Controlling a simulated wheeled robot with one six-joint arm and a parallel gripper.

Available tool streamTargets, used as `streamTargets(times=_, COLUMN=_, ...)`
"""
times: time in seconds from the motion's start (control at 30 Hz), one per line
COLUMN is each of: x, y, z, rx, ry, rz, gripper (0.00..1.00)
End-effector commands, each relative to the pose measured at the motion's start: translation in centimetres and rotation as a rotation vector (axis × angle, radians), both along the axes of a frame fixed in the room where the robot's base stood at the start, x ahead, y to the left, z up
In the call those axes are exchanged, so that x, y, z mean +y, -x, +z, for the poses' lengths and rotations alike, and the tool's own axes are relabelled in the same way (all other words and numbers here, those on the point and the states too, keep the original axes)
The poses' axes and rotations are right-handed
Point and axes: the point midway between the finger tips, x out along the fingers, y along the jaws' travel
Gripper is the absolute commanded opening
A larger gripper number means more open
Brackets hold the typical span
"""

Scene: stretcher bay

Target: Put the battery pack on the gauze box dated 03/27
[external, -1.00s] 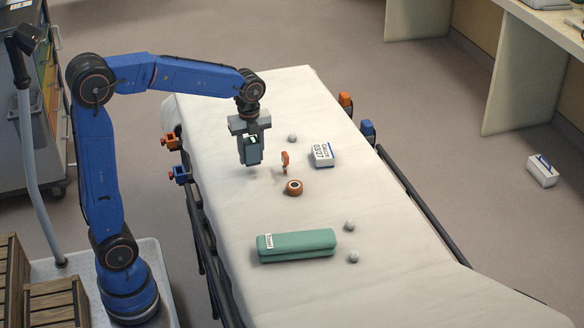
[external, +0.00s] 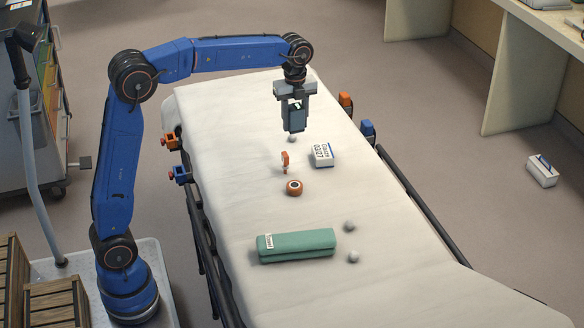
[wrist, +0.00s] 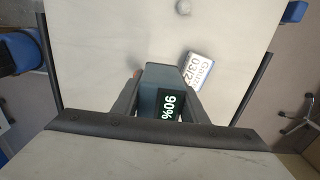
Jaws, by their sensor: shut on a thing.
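My gripper (external: 295,115) is shut on the battery pack (external: 298,115), a dark grey block held upright above the far part of the stretcher. In the wrist view the battery pack (wrist: 160,85) shows a display reading 90%. The gauze box (external: 322,155) marked 03/27 is white with blue trim and lies on the stretcher sheet, below and slightly right of my gripper in the external view. It also shows in the wrist view (wrist: 206,70), right of the pack and partly hidden. The pack is apart from the box. Another white and blue box (external: 542,171) lies on the floor at the right; its label is not readable.
An orange tape roll (external: 294,188) and a small orange item (external: 285,161) are left of the gauze box. A green roll (external: 297,245) and small pale balls (external: 349,225) lie nearer. Orange (external: 345,99) and blue (external: 367,129) clamps sit on the right rail.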

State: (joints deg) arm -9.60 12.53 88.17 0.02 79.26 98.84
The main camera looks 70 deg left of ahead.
Motion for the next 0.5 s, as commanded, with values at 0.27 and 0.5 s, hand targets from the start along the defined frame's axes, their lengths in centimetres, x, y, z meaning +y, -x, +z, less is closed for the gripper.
streamTargets(times=0.27, x=-1.0, y=-6.8, z=0.6, rx=-0.001, ry=0.0, rz=-0.011, gripper=0.02)
streamTargets(times=0.5, x=-1.5, y=-9.2, z=0.7, rx=-0.001, ry=0.0, rz=-0.014, gripper=0.02)
